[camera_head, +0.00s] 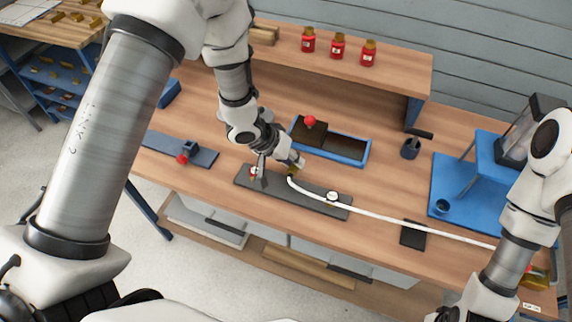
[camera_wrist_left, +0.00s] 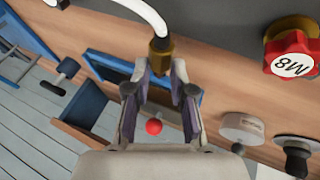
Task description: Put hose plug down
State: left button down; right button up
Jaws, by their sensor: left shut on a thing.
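The hose plug is a brass fitting on the end of a white hose. In the left wrist view the plug (camera_wrist_left: 161,48) sits at my left fingertips (camera_wrist_left: 160,75), with the hose (camera_wrist_left: 148,14) curving away from it. In the head view my left gripper (camera_head: 291,160) is shut on it above the dark fixture plate (camera_head: 290,195). The hose (camera_head: 405,222) runs from there to the right across the bench. Whether the plug touches the plate cannot be told. My right arm shows at the right, but its gripper is not visible.
A black pad (camera_head: 413,235) and blue stand (camera_head: 445,175) are to the right. Red bottles (camera_head: 337,46) stand on the shelf.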

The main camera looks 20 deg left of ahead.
pick_arm(q)
jog(key=shift+a+f, duration=0.1)
jog(key=shift+f, duration=0.25)
jog(key=shift+r, duration=0.25)
jog(key=shift+f, duration=0.65)
jog(key=c, duration=1)
grip_release()
